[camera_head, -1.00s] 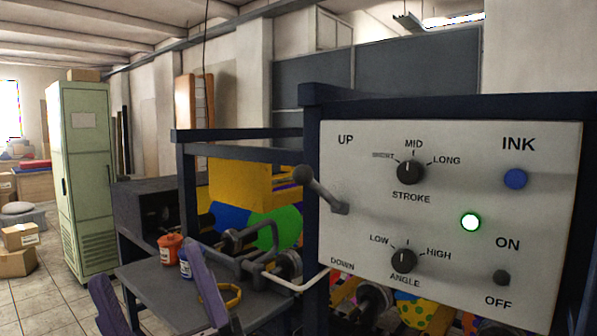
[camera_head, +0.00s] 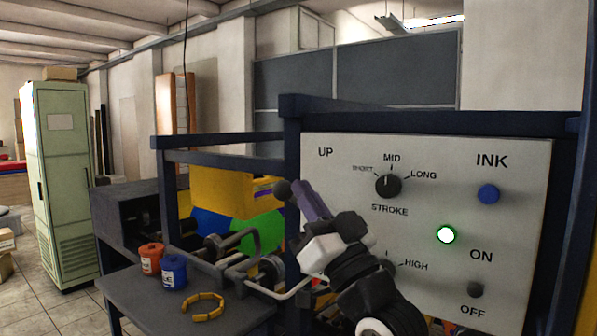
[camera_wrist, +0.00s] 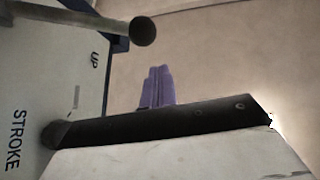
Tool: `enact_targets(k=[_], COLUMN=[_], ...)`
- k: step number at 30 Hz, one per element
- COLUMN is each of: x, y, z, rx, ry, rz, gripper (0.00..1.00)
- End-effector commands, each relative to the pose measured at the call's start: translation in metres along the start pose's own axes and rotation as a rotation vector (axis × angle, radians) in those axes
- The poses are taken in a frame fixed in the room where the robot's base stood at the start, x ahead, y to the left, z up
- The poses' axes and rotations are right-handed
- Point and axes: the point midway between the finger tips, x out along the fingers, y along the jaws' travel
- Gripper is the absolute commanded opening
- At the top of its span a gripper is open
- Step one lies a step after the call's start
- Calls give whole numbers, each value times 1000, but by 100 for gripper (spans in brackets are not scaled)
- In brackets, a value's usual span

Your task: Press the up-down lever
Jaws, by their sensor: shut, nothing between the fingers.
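The up-down lever shows as a dark round knob (camera_head: 284,190) at the left edge of the control panel (camera_head: 425,290), near the UP label. In the wrist view its grey shaft and black knob (camera_wrist: 143,31) reach in from the upper left. My gripper (camera_head: 303,187) has purple fingers pressed together, pointing up beside the knob in the head view. My gripper also shows in the wrist view (camera_wrist: 158,72), below the knob and apart from it there. Contact cannot be told in the head view. My arm hides the lever's base and the DOWN label.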

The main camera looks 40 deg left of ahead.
Motion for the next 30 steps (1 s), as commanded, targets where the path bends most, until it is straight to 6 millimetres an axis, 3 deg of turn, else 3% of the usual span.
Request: enact_targets(k=[3, 10, 23, 30], x=[-7, -26, -31, -10], y=[22, 35, 36, 33], z=[-21, -40, -43, -41], rx=[88, 184, 199, 201], ry=[-93, -205, -226, -228], rz=[-21, -80, -95, -98], gripper=[0, 0, 0, 0])
